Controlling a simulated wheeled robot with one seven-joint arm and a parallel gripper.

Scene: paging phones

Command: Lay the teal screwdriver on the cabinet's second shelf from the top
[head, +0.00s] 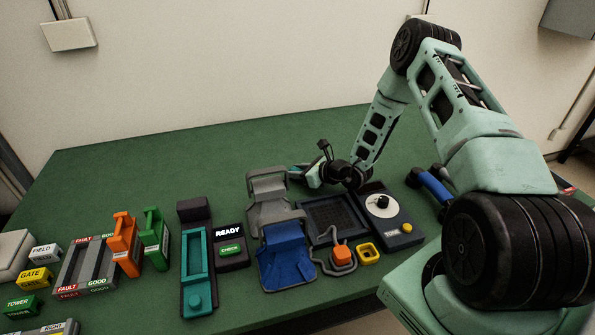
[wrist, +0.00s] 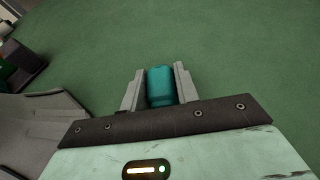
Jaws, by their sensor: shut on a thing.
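My gripper (wrist: 158,88) is shut on a teal, rounded piece, which I take to be the handle of the teal screwdriver (wrist: 160,84). The piece sits between the two grey fingers, with green table beyond it; the rest of the screwdriver is hidden. In the head view my gripper (head: 298,176) is low over the table, behind and right of the grey cradle, and only a little teal shows at it. I cannot tell whether the screwdriver touches the table. No cabinet or shelf can be made out in either view.
The green table (head: 130,175) is clear toward the back. A grey cradle with a blue seat (head: 285,260), a dark mesh tray (head: 335,217) and a dial unit (head: 385,215) stand close to my gripper. A teal-framed holder (head: 195,255), orange handset (head: 122,240) and green handset (head: 154,235) are left.

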